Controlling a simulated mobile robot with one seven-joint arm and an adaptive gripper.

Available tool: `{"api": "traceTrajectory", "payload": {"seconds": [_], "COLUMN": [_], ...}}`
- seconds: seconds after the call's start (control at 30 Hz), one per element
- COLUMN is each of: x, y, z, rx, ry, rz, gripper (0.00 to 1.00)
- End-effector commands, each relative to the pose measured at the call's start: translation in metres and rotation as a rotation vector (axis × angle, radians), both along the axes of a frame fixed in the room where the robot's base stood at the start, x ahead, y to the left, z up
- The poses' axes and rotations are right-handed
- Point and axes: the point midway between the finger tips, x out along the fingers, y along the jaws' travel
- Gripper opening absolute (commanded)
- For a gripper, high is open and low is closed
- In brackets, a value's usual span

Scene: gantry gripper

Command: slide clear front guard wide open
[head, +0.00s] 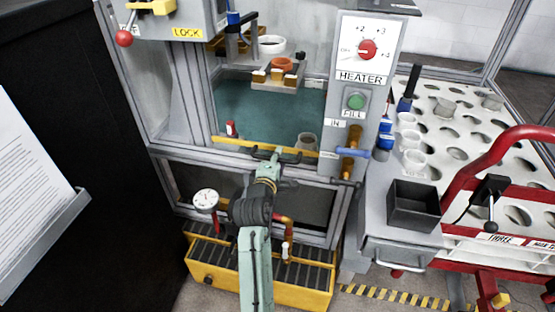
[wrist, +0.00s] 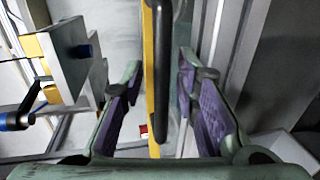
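The clear front guard has a yellow lower edge (head: 230,142) across the front of the machine's teal bay. A dark bar handle (head: 291,158) runs along that edge. My gripper (head: 268,164) is at the middle of the handle in the head view. In the wrist view my gripper (wrist: 163,100) is open, with one purple-padded finger on each side of the black handle (wrist: 162,60). Gaps show between the handle and both fingers. The yellow edge (wrist: 149,75) runs beside the handle. The guard's clear pane is hard to make out.
A heater panel (head: 361,76) with a red knob, a green button and a blue-handled valve (head: 352,152) stands right of the guard. A pressure gauge (head: 206,200) and yellow grated tray (head: 213,262) sit below. A cart with a red rail (head: 480,160) is at right.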

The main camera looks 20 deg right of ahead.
Motion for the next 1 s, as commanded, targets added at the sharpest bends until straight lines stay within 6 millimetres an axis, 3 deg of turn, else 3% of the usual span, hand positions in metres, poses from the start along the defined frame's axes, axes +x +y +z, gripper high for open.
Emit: {"api": "traceTrajectory", "payload": {"seconds": [0.43,0.8,1.0], "x": [-0.009,-0.07,-0.092], "y": [0.007,0.049,0.063], "z": [0.003,0.017,0.023], "rx": [0.0,0.001,0.0], "ry": [-0.001,0.0,0.0], "rz": [0.002,0.003,0.002], "gripper": [0.31,0.31,0.31]}}
